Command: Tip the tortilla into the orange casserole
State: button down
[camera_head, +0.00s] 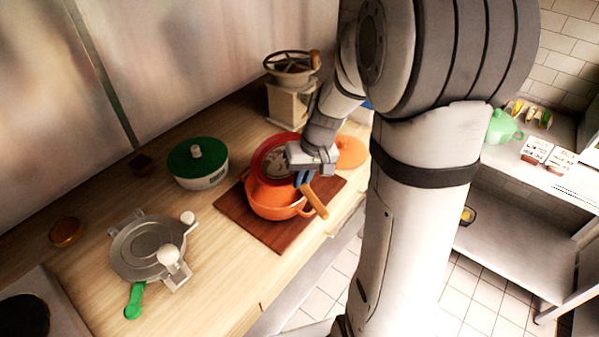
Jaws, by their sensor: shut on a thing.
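The orange casserole (272,204) sits on a brown wooden board on the counter. A red pan (262,156) is tilted up on its side just over the casserole's back rim; whether they touch is unclear. A pale, dark-speckled round, apparently the tortilla (277,165), shows inside the pan, partly hidden by my gripper. My gripper (304,180), with blue fingers, is shut on the pan's wooden handle (315,202), which sticks out to the lower right. The fingertips are small and the casserole's inside is mostly hidden.
The board (243,223) lies under the casserole. A green-lidded pot (200,175) is to the left, a metal press (150,247) to the front left. A grinder (290,95) stands behind. An orange lid (350,152) lies right, close to my arm.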

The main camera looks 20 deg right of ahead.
jog(key=t+h+b, duration=0.1)
jog(key=h+b, duration=0.3)
jog(key=b, duration=0.1)
jog(key=t+h+b, duration=0.1)
jog(key=h+b, duration=0.3)
jog(key=b, duration=0.1)
jog(key=n+h+b, duration=0.1)
jog(key=h+b, duration=0.3)
jog(key=b, duration=0.1)
jog(key=shift+f+t, duration=0.2)
jog(key=shift+t, duration=0.2)
jog(key=a+h+b, duration=0.1)
jog(key=h+b, duration=0.1)
jog(key=b, duration=0.1)
jog(key=a+f+t+h+b, duration=0.1)
jog(key=a+h+b, duration=0.1)
jog(key=b, duration=0.1)
jog(key=s+a+h+b, duration=0.1)
jog(key=h+b, duration=0.1)
jog(key=b, duration=0.2)
jog(key=shift+a+f+t, duration=0.15)
jog(key=shift+f+t, duration=0.15)
jog(key=shift+f, duration=0.05)
jog(key=shift+h, duration=0.3)
dwell(0.7)
